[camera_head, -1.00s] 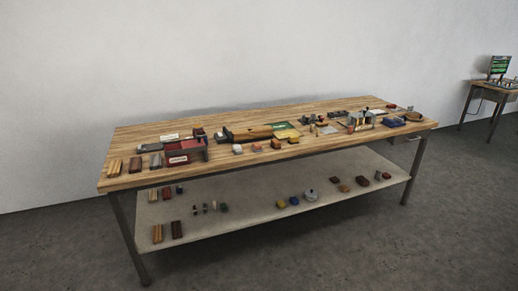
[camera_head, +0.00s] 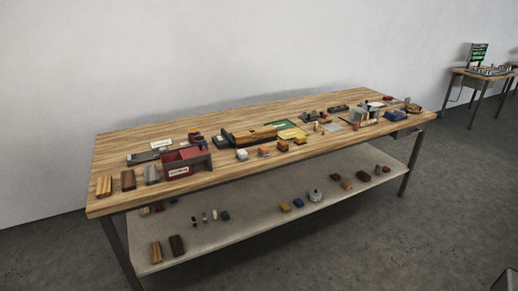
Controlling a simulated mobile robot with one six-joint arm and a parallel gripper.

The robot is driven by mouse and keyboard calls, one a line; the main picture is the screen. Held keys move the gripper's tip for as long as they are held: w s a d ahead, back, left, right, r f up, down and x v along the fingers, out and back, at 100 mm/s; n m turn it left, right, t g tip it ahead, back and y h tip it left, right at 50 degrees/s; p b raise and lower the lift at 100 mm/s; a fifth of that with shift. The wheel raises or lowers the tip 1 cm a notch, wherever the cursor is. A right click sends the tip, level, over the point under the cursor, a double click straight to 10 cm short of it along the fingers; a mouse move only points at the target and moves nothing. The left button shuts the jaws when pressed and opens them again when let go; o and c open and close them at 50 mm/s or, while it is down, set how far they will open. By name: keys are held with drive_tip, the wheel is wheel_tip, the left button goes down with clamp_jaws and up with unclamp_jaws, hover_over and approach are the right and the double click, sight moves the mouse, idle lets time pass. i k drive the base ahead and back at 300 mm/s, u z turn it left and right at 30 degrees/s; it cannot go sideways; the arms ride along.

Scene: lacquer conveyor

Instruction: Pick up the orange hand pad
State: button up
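Several small blocks lie in a row near the front edge of the wooden workbench (camera_head: 130,142), around its middle. One is a small orange-red piece (camera_head: 264,152), between a whitish block (camera_head: 242,155) and an orange-brown block (camera_head: 283,146). The orange-red piece and the orange-brown block both look like possible orange hand pads; at this size I cannot tell which it is. Nothing is seen touching either from above. My gripper is not in view.
A red-and-grey box (camera_head: 188,165) stands left of the blocks, and a long wooden tool (camera_head: 252,134) lies behind them. A lower shelf (camera_head: 260,225) holds more small items. Another table (camera_head: 485,75) stands far right. The floor in front is mostly clear.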

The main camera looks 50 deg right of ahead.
sight(264, 151)
drive_tip(key=i, duration=1)
drive_tip(key=z, duration=0.75)
drive_tip(key=k, duration=0.9)
drive_tip(key=z, duration=0.05)
